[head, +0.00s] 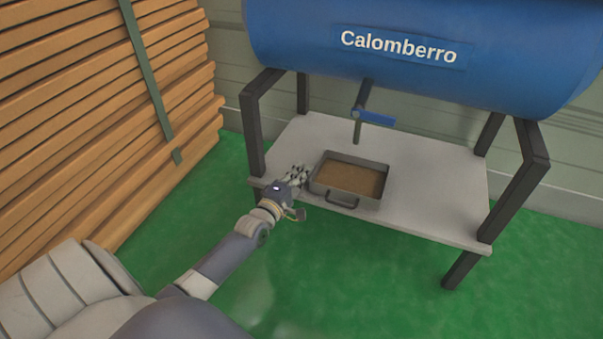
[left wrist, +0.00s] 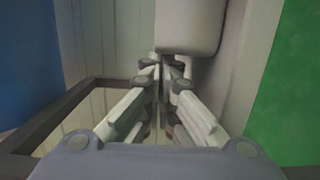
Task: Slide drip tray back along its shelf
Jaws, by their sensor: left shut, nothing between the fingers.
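The drip tray (head: 321,190) is a grey rectangular pan with brown contents and a front handle. It sits flat near the front edge of the pale shelf (head: 430,209), left of the middle. My left gripper (head: 300,171) is shut and empty, low over the shelf at the tray's left side. In the left wrist view the shut fingertips (left wrist: 162,62) are close to the grey rounded side of the tray (left wrist: 188,28). I cannot tell whether they touch it. My right gripper is not in view.
A blue tank (head: 420,45) marked "Calomberro" rests on a dark frame above the shelf. Its tap (head: 373,117) hangs behind the tray. Dark legs (head: 254,135) stand at the shelf corners. Stacked planks (head: 100,110) are on the left. The shelf right of the tray is clear.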

